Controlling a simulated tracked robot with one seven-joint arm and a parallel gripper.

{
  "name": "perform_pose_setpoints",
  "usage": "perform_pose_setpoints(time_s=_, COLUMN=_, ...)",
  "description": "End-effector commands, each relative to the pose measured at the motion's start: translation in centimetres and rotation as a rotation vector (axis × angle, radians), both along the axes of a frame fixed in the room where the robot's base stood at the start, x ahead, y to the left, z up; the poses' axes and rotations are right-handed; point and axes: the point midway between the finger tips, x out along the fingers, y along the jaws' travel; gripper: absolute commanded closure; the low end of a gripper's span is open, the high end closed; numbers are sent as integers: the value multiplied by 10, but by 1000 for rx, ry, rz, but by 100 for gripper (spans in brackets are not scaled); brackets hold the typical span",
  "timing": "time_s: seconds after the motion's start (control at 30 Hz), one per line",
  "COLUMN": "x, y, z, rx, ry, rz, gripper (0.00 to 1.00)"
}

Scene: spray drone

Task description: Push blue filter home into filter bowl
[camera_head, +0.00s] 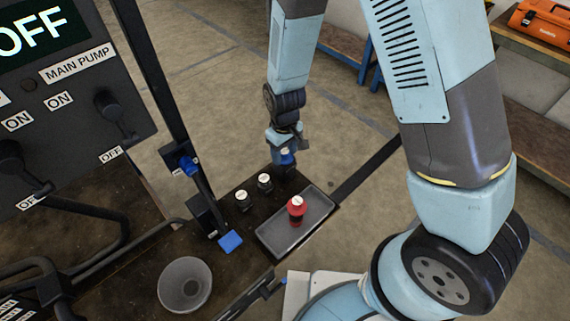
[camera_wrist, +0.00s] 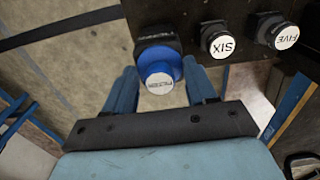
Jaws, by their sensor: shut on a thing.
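The blue filter (camera_wrist: 158,72) has a white labelled cap and sits between the two blue fingers of my gripper (camera_wrist: 161,82) in the wrist view. My gripper is shut on it. The black filter bowl (camera_wrist: 150,50) shows around and behind the far side of the filter. The filter is at the bowl's mouth; how deep it sits I cannot tell. In the head view my gripper (camera_head: 285,158) points down at the back edge of the dark deck, with the blue filter (camera_head: 287,157) partly hidden. The bowl is hard to make out there.
Two black white-capped parts, marked FIVE (camera_wrist: 285,36) and SIX (camera_wrist: 222,43), stand beside the bowl. A red bottle-shaped part (camera_head: 296,210) stands in a grey tray (camera_head: 275,242). A grey funnel (camera_head: 185,285) and the pump panel (camera_head: 75,100) are to the left.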

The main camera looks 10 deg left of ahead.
Motion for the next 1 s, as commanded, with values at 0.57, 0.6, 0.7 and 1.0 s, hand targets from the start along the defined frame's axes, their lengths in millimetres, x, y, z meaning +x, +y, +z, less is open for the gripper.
perform_pose_setpoints(time_s=0.57, x=0, y=0, z=8, rx=0, ry=0, rz=0, gripper=93)
perform_pose_setpoints(time_s=0.6, x=0, y=0, z=9, rx=0, ry=0, rz=0, gripper=93)
perform_pose_setpoints(time_s=0.7, x=0, y=1, z=13, rx=1, ry=-1, rz=1, gripper=93)
perform_pose_setpoints(time_s=1.0, x=0, y=1, z=22, rx=0, ry=0, rz=1, gripper=93)
